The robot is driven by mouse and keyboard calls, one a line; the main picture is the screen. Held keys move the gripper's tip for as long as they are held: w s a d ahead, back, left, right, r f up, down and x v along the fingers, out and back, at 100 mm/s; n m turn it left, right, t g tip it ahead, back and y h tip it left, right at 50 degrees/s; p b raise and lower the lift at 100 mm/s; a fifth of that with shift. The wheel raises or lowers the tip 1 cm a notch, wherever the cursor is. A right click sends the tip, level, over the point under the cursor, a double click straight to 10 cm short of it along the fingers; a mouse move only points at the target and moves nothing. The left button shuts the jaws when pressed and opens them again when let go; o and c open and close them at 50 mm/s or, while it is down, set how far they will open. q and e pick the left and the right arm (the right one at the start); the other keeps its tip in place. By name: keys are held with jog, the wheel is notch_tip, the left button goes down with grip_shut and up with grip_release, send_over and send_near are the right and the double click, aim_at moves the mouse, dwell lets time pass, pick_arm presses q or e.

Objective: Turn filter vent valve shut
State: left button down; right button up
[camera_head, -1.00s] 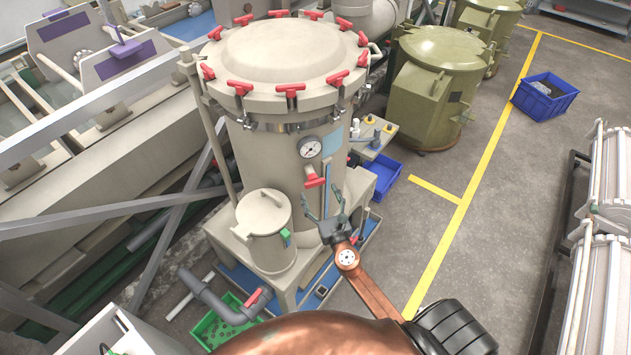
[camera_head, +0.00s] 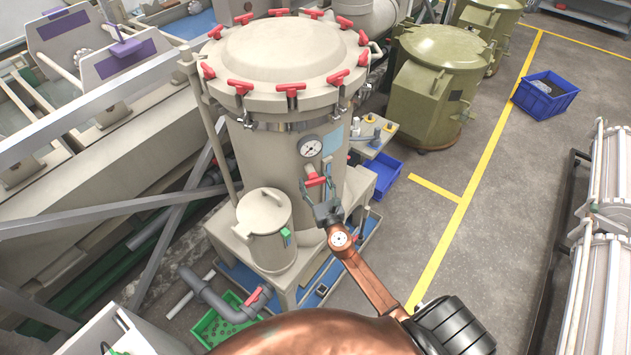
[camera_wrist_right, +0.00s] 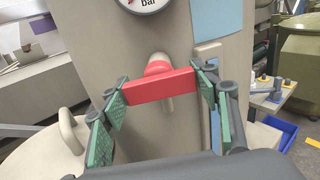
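The filter vessel (camera_head: 262,150) is a large beige drum with red clamp handles around its lid. A red valve handle (camera_head: 317,182), seemingly the vent valve, sits on its front below a round gauge (camera_head: 311,147). In the right wrist view the red handle (camera_wrist_right: 160,86) lies roughly level, crosswise. My right gripper (camera_head: 318,189) is at the handle. Its green-padded fingers (camera_wrist_right: 160,98) are open, one pair at each end of the handle. The right-side fingers look very close to the handle; contact cannot be told. My left gripper is not in view.
A small beige pot (camera_head: 263,228) stands left of my right gripper, with a red-handled pipe valve (camera_head: 256,297) below. A blue bin (camera_head: 382,175) and olive drums (camera_head: 432,85) stand to the right.

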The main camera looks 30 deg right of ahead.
jog(key=c, duration=0.7)
jog(key=shift+o, duration=0.2)
jog(key=shift+m, duration=0.4)
jog(key=o, duration=1.2)
